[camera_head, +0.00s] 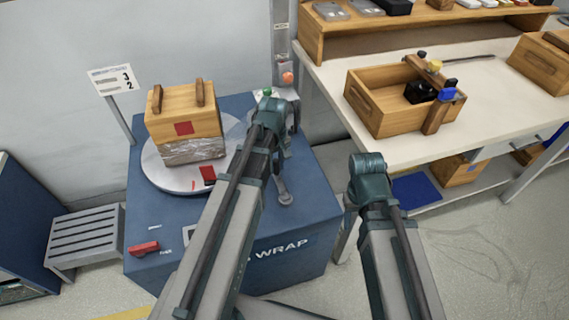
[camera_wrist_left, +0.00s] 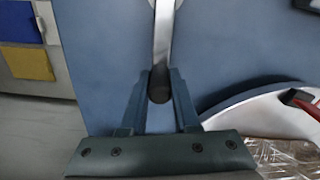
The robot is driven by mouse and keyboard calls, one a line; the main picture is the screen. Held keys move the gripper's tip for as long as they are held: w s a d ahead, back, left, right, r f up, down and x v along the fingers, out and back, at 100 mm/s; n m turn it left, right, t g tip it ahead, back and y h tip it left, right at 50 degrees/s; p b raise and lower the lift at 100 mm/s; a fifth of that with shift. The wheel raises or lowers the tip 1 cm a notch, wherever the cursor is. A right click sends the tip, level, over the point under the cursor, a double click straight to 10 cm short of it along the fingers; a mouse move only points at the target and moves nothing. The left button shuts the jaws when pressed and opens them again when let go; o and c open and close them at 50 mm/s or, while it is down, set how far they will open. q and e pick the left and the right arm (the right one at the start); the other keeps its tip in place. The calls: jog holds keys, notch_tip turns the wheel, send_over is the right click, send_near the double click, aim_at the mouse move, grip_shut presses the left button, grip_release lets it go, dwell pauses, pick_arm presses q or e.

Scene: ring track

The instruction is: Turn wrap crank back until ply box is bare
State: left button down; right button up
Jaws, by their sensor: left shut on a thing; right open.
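The ply box (camera_head: 184,116) stands on the round turntable (camera_head: 160,178) of the blue wrap machine. Clear film (camera_head: 196,150) covers its lower part; the upper wood, with a red square and two wooden bars, is bare. The wrap crank (camera_head: 285,197) is a grey metal arm at the machine's front right. In the left wrist view the crank's dark knob (camera_wrist_left: 159,86) sits between the fingers of my left gripper (camera_wrist_left: 160,100), which is shut on it. In the head view my left arm hides part of the crank. My right gripper (camera_head: 353,200) is open and empty, right of the machine; its fingertips are hard to see.
A workbench (camera_head: 330,80) with a wooden crate (camera_head: 375,112) stands at the right. A red switch (camera_head: 144,248) is on the machine's front left corner. A grey slatted step (camera_head: 84,235) is left of the machine. The floor at lower right is clear.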

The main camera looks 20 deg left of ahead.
pick_arm(q)
jog(key=shift+s+a+n, duration=0.6)
jog(key=shift+a+n, duration=0.15)
jog(key=shift+n, duration=0.15)
jog(key=s+a+n, duration=0.1)
jog(key=n, duration=0.1)
jog(key=shift+s+n, duration=0.2)
jog(key=shift+n, duration=0.1)
jog(key=shift+s+a, duration=0.1)
jog(key=shift+s, duration=0.1)
jog(key=shift+s+a, duration=0.1)
jog(key=shift+s, duration=0.25)
jog(key=c, duration=0.6)
grip_release()
jog(key=shift+c, duration=0.2)
jog(key=shift+r, duration=0.1)
notch_tip(320, 180, up, 14)
jog(key=p, duration=1.3)
jog(key=shift+f+p, duration=0.2)
jog(key=shift+p, duration=0.2)
